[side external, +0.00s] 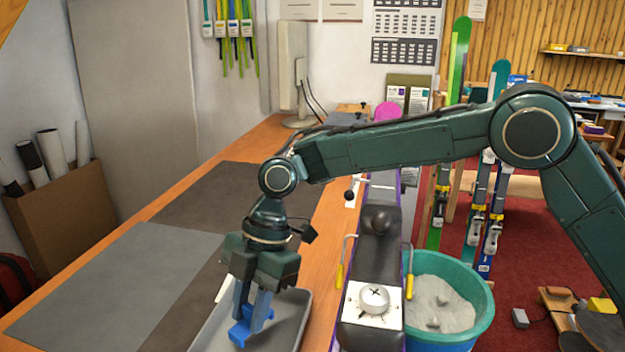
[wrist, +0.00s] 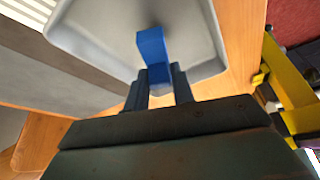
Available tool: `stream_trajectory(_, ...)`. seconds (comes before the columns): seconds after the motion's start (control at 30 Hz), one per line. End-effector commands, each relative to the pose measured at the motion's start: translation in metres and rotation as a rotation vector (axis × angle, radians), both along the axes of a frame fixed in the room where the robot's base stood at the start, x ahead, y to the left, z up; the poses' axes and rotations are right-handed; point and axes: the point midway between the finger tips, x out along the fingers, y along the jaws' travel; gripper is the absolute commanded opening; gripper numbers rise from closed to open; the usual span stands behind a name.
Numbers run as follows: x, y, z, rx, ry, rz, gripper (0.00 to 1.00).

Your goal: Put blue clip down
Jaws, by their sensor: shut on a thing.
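The blue clip (side external: 250,325) is held at the lower end of my gripper (side external: 251,310), over a grey tray (side external: 283,335) at the bottom of the side view. In the wrist view, my gripper (wrist: 159,75) has its two dark fingers closed on the two sides of the blue clip (wrist: 152,48). The clip's far end sticks out past the fingertips, above the pale floor of the tray (wrist: 100,38). I cannot tell whether the clip touches the tray floor. Part of the clip is hidden between the fingers.
The tray stands on the wooden bench (side external: 322,262), beside grey mats (side external: 120,280). To its right are a long clamped ski with a dial fixture (side external: 374,299), yellow-handled clamps (side external: 409,287) and a teal bucket (side external: 478,305). The tray interior around the clip looks empty.

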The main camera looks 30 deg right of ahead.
Motion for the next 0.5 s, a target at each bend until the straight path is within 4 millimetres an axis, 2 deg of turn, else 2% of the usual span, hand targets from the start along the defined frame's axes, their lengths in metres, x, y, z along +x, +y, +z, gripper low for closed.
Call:
stream_trajectory(0.2,-0.001,0.000,-0.024,0.000,0.002,0.000,0.02)
stream_trajectory(0.5,0.000,0.000,-0.027,0.000,0.001,0.000,0.02)
